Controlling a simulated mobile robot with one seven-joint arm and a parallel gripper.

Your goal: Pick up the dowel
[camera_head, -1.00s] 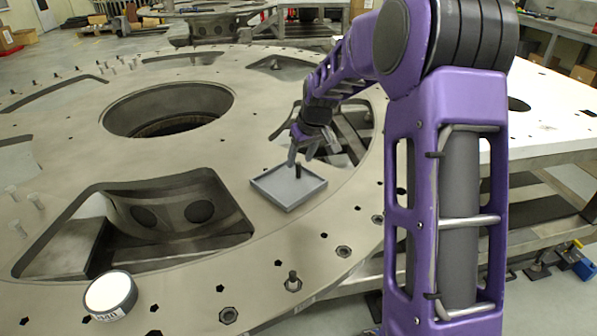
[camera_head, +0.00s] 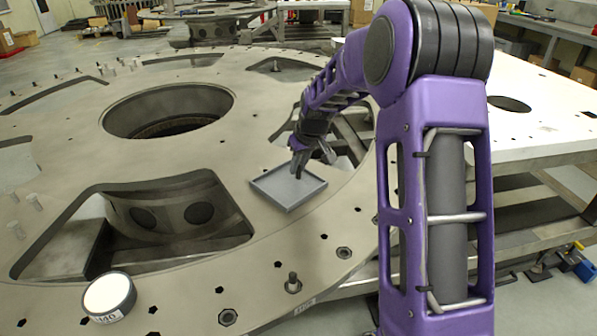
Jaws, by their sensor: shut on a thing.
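The dowel (camera_head: 299,171) is a small dark upright peg over the shallow grey square tray (camera_head: 276,199) on the turret plate. My gripper (camera_head: 299,161) is at the dowel's upper part, its fingers closed on it. The fingers hide part of the dowel. I cannot tell whether the dowel's lower end touches the tray floor.
The big round metal turret plate (camera_head: 245,130) has a large central hole (camera_head: 168,110) and wide cut-outs. A white-topped round item (camera_head: 109,297) sits at the front left. A bolt (camera_head: 292,283) stands near the front rim. The plate around the tray is mostly bare.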

